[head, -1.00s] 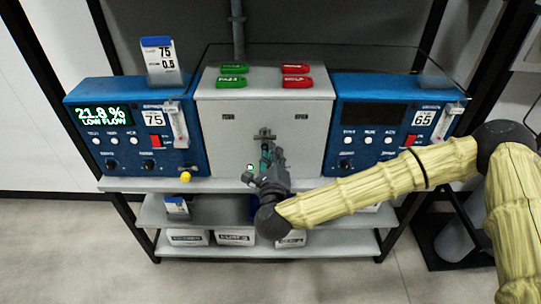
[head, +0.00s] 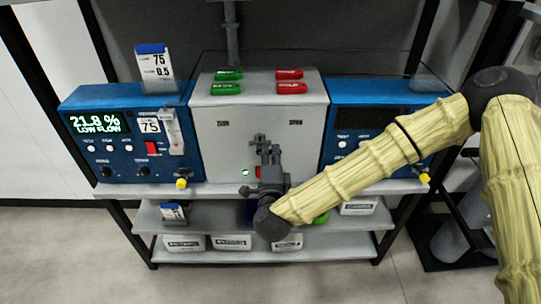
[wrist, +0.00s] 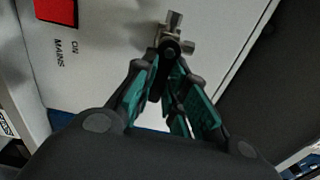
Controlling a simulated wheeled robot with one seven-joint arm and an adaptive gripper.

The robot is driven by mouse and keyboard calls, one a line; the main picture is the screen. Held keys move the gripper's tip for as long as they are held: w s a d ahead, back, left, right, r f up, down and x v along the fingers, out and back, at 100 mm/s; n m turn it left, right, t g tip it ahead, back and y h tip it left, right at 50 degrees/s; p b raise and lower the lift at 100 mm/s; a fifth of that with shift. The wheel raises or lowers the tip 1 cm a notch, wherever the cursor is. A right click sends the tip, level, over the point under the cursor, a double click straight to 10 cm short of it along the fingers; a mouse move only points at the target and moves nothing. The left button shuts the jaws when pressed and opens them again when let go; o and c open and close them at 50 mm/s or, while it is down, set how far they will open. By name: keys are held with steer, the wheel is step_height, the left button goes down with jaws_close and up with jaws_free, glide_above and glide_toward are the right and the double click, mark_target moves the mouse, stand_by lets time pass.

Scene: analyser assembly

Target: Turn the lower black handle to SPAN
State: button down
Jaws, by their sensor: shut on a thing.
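The grey cabinet (head: 222,150) stands between the two blue boxes. Its front bears two small labels, the left one (head: 223,123) and the right one, which reads like SPAN (head: 295,122). A metal valve fitting (wrist: 174,22) with the black handle's round hub (wrist: 170,49) shows in the wrist view. My gripper (wrist: 168,78) is shut on the black handle, just below the hub. The fingers with teal pads hide most of the lever, so its exact angle is hard to tell. In the head view my gripper (head: 268,156) is at the cabinet's lower front.
The left blue box (head: 98,160) displays 21.8 % LOW FLOW. The right blue box (head: 340,105) is partly behind my arm. Red and green tags lie on the cabinet top. A red switch (wrist: 56,10) marked MAINS is near my gripper. Shelves with boxes are below.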

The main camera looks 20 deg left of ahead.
stand_by(0.3)
steer(key=c, duration=1.4)
jaws_free()
steer(key=shift+c, duration=0.2)
steer(key=shift+s, duration=0.15)
steer(key=v, duration=1.1)
steer(key=shift+s, duration=0.35)
steer(key=shift+d+r, duration=0.1)
steer(key=shift+d, duration=0.05)
